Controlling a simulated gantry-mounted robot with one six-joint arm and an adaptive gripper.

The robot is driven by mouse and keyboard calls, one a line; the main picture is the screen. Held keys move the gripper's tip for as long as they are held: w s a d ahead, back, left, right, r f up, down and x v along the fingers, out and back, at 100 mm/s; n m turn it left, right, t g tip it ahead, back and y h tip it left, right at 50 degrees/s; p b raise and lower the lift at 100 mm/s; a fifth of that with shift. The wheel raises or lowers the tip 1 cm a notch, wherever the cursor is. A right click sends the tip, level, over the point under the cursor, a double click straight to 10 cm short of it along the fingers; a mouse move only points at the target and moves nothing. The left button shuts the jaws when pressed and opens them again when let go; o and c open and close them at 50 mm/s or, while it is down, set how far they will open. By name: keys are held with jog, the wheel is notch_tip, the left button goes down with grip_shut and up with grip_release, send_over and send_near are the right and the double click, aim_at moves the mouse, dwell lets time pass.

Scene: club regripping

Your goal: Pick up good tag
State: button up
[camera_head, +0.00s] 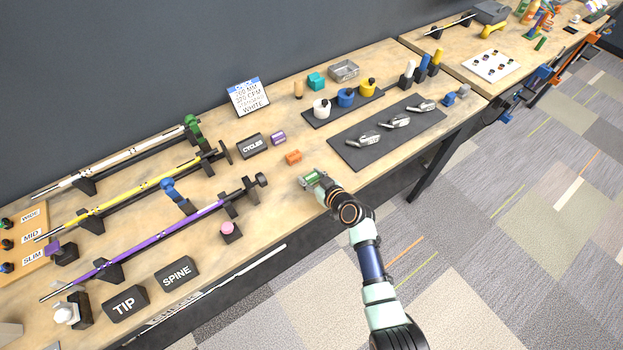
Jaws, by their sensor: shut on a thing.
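A small green block (314,176), which looks like the good tag, is between the fingers of my gripper (311,181) near the front edge of the workbench. My gripper is shut on it, and the fingers hide part of it. I cannot tell whether the block touches the bench top or is lifted slightly. An orange block (293,157) and a purple block (278,137) lie just behind and to the left, apart from my gripper.
A dark mat (363,125) with metal club heads lies to the right. Purple (160,239), yellow and white shafts rest on stands at left. Bare bench surrounds the orange block.

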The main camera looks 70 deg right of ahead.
aim_at(311, 177)
notch_tip(311, 177, up, 20)
jog(key=p, duration=0.4)
dwell(0.4)
